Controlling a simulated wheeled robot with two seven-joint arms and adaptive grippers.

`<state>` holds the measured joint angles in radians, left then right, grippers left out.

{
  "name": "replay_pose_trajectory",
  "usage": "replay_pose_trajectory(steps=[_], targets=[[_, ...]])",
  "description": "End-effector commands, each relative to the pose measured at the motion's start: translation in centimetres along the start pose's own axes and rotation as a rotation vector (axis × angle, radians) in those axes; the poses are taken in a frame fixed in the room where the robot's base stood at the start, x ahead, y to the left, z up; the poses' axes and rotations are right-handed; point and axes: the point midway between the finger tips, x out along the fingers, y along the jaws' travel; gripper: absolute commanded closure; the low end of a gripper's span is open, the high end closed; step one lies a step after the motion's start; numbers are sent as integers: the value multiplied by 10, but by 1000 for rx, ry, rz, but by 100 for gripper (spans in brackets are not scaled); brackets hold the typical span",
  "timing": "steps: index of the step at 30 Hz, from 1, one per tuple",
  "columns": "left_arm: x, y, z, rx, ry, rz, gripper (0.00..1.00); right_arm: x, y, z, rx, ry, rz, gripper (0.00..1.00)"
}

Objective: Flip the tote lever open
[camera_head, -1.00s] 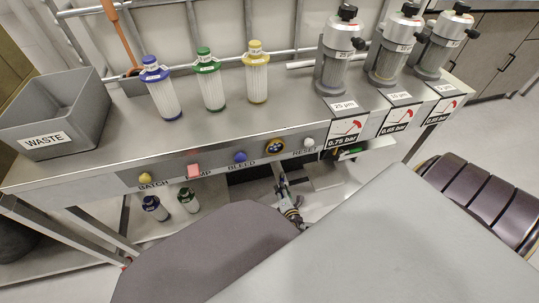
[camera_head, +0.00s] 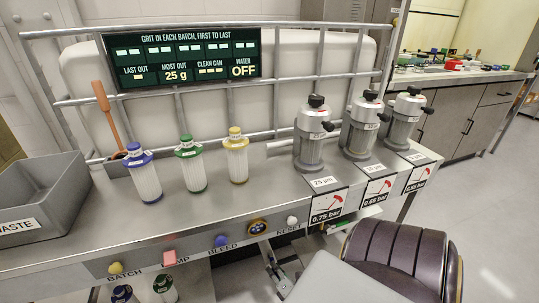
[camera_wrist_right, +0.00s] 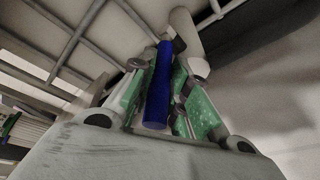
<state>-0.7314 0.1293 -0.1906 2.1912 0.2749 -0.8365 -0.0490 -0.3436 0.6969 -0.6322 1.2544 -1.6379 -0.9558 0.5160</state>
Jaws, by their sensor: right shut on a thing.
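A blue bar-shaped handle (camera_wrist_right: 158,85), which looks like the tote lever, stands between the green-padded fingers of my right gripper (camera_wrist_right: 162,92) in the right wrist view. The fingers are shut on it. A pale rounded pipe-like part (camera_wrist_right: 187,38) is close beyond it. In the head view my right gripper (camera_head: 273,262) is low, below the front edge of the bench, partly covered by my own arm; the handle cannot be made out there. The large white tote (camera_head: 285,95) stands behind the metal rails. My left gripper is not in view.
The steel bench (camera_head: 110,225) carries a grey waste bin (camera_head: 45,190), three filter cartridges (camera_head: 190,165) and three clear-sided housings (camera_head: 310,140). Buttons line its front edge. A dark sign (camera_head: 185,60) reads water OFF. Metal rails (camera_wrist_right: 90,45) pass close to my right gripper.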

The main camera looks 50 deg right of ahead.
Motion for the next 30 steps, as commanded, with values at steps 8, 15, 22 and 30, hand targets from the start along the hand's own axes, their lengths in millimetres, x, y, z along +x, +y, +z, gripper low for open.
replay_pose_trajectory(steps=[8,15,22,30], targets=[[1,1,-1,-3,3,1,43,-1,-2,1,-1,0,-2,100],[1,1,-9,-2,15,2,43,-1,-2,1,-1,0,-1,74],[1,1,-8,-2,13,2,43,-1,-1,1,0,0,-1,74],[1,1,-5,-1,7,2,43,-7,-2,0,0,1,-1,74]])
